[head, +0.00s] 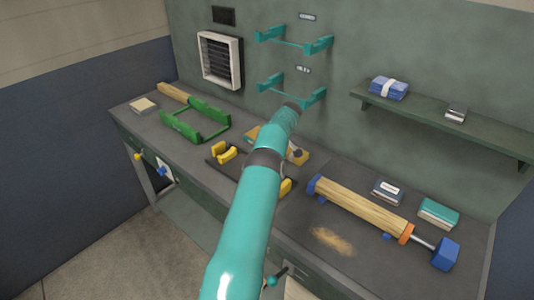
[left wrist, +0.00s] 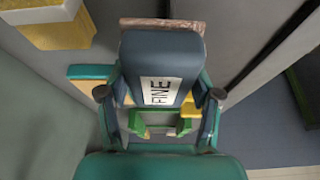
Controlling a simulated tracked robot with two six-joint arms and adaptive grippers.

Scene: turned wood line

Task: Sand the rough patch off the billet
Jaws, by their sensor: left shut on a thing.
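The pale wooden billet (head: 360,205) lies lengthwise at the right of the bench, between a blue end support and an orange collar with a rod and blue block. I cannot make out a rough patch on the wood at this size. My left gripper (left wrist: 158,98) is shut on a dark blue sanding block (left wrist: 160,58) with a white label reading FINE; a brownish layer shows along its far edge. In the head view my teal arm hides the gripper and this block. My right gripper is in neither view.
A tan patch (head: 332,240) marks the bench in front of the billet. A dark blue block (head: 388,191) and a teal block (head: 438,214) lie behind it. A green frame (head: 200,120) and yellow cradle pieces (head: 226,152) stand left. Teal brackets (head: 290,90) and a shelf (head: 450,125) are on the wall.

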